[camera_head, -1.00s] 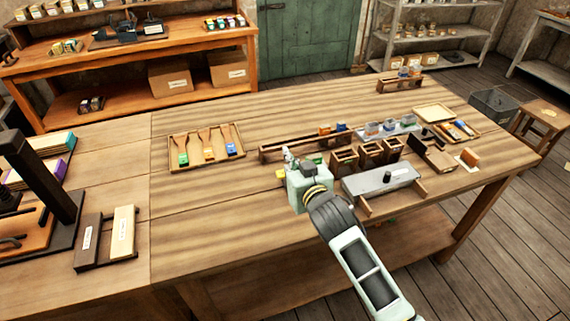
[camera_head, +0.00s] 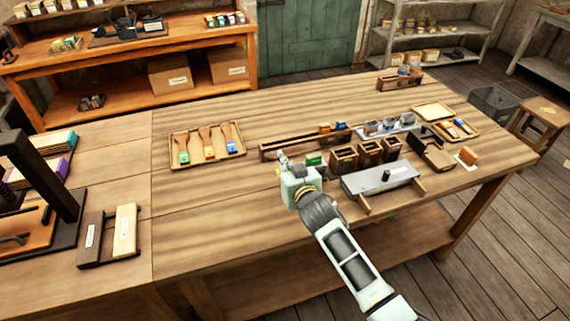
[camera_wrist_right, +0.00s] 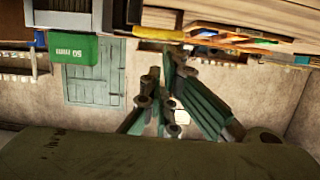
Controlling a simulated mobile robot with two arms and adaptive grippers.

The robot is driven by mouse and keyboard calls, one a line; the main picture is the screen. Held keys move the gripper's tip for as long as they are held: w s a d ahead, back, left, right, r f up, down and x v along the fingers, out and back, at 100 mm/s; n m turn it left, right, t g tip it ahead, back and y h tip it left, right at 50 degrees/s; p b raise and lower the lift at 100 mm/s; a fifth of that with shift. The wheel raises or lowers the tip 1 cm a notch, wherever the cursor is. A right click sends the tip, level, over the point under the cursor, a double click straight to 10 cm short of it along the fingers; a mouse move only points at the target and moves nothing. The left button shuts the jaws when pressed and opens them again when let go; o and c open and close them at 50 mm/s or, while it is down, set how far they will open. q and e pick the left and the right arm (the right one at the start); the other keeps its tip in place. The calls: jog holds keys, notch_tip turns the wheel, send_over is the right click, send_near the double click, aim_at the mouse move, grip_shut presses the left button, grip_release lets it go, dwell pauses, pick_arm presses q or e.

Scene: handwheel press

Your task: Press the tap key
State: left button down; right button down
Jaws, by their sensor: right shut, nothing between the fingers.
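My right gripper (camera_head: 283,158) is shut and empty, held over the table left of a small green box (camera_head: 314,160). In the right wrist view its closed fingers (camera_wrist_right: 165,70) point toward a yellow bar (camera_wrist_right: 158,33), with the green box (camera_wrist_right: 72,50) to the left. I cannot tell whether the fingers touch the bar. A grey metal plate with a black knob (camera_head: 386,177) lies right of the gripper. No part is clearly marked as the tap key, so I cannot tell which it is. My left gripper is out of view.
Wooden boxes (camera_head: 343,158) stand right of the green box, and a long wooden rack (camera_head: 290,147) runs behind the gripper. A tray of brushes (camera_head: 207,145) lies further left. The tabletop between that tray and the front edge is clear.

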jog(key=shift+s+a+f+n+b, duration=0.15)
jog(key=shift+f+n+b, duration=0.15)
jog(key=shift+f+b, duration=0.25)
jog(key=shift+a+f+n+b, duration=0.15)
jog(key=shift+f+n+b, duration=0.15)
jog(key=shift+f+b, duration=0.2)
jog(key=shift+s+a+f+n+t+h+b, duration=0.15)
jog(key=shift+a+n+t+h+b, duration=0.15)
jog(key=shift+n+h+b, duration=0.4)
jog(key=shift+d, duration=0.1)
jog(key=shift+p, duration=0.3)
